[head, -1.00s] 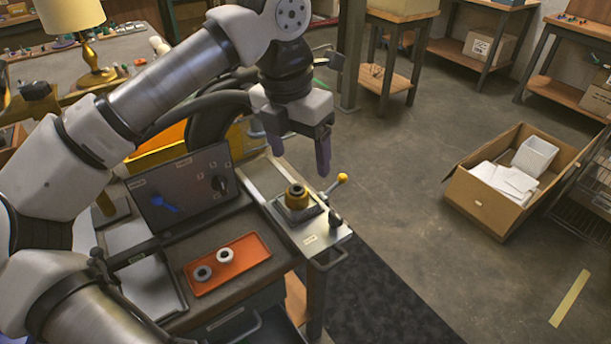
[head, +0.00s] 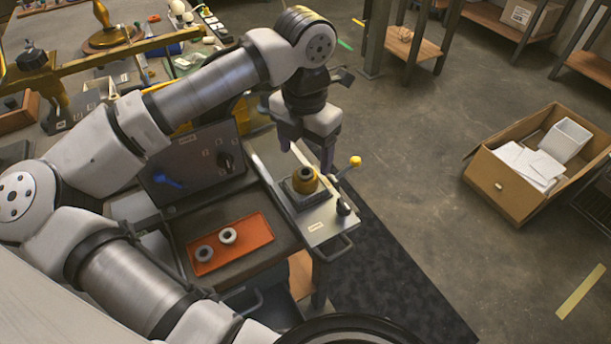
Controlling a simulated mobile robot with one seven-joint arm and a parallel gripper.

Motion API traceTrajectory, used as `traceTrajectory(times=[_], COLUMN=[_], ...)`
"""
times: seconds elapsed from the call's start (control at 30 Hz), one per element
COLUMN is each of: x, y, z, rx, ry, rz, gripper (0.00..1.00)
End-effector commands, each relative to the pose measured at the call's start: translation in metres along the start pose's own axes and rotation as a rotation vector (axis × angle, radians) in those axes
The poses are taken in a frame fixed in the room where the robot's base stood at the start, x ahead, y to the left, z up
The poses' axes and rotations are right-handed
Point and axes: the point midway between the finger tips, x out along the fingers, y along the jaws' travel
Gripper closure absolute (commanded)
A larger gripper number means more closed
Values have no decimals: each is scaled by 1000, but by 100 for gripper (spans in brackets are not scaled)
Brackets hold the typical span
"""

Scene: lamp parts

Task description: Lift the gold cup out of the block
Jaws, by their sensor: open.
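The gold cup (head: 306,178) stands upright in the small grey block (head: 291,197), which is fixed on the metal plate (head: 322,225) at the right end of the bench. Its dark round opening faces up. My gripper (head: 308,160) points down with its two fingers apart, just above and behind the cup in the picture. The far finger stands to the right of the cup's top. I cannot tell whether either finger touches the cup. Nothing shows between the fingers.
A yellow-knobbed lever (head: 354,162) and a black knob (head: 343,207) stand right of the block. An orange tray (head: 240,256) holds two grey rings. A panel with a blue handle (head: 168,181) stands left. An open carton (head: 520,190) is on the floor.

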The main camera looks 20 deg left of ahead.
Motion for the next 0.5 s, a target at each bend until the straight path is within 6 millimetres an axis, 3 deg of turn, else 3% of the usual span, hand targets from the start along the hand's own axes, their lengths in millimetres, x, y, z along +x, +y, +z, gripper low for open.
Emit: traceTrajectory(times=[0.3, 0.5], x=[40, 51], y=[-2, -2], z=[-1, -1], rx=[-1, 0], ry=[0, 0], rz=[-5, -2], gripper=[27, 27])
